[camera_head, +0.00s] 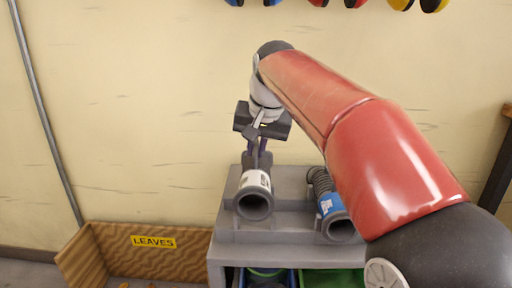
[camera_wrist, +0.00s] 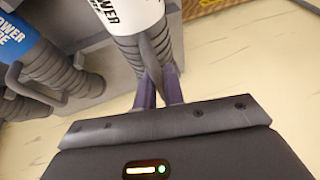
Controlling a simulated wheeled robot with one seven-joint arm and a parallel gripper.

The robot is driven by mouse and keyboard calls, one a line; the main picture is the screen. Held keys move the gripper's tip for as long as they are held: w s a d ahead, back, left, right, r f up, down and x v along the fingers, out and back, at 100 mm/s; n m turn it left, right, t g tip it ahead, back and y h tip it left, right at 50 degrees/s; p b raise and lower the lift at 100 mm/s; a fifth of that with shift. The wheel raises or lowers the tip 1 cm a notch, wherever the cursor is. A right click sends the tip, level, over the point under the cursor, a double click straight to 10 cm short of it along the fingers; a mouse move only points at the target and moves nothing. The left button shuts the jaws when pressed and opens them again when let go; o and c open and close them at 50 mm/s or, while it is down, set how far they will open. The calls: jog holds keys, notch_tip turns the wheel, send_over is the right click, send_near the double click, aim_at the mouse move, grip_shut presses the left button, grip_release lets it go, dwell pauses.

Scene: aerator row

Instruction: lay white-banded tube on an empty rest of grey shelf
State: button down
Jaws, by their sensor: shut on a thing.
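The white-banded tube (camera_head: 256,183) is dark grey with a ribbed body and an open round mouth toward the camera. In the wrist view the tube (camera_wrist: 133,22) runs up from my fingers, its lettered white band at the top edge. A blue-banded tube (camera_head: 330,206) lies on the shelf's right side, partly behind my arm.
A wooden box marked LEAVES (camera_head: 153,242) stands at lower left. Below the shelf are a blue bin (camera_head: 290,277) and a green bin (camera_head: 334,279). Coloured ear defenders hang along the wall's top.

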aim_at(256, 167)
jog(key=shift+f+b, duration=2)
jog(key=shift+f, duration=0.6)
jog(key=c, duration=1.4)
grip_release()
jog(key=p+v, duration=0.2)
jog(key=v, duration=0.5)
jog(key=shift+s+r, duration=0.1)
jog(key=shift+r, duration=0.2)
jog(key=s+d+f+p, duration=0.1)
jog(key=s+d+f, duration=0.3)
jog(key=s, duration=0.4)
jog(key=s+d+f+h+p, duration=0.1)
jog(key=s+d+f+p, duration=0.1)
jog(key=s+d+f, duration=0.3)
jog(key=s+d+f+t+h+p, duration=0.1)
jog(key=s+d+f+p, duration=0.1)
jog(key=s+d+f, duration=0.3)
jog(key=s+f, duration=0.3)
jog(key=s, duration=0.2)
jog(key=shift+s+d+f+n, duration=0.2)
jog(key=shift+s+f+n, duration=0.05)
jog(key=shift+s+n, duration=0.15)
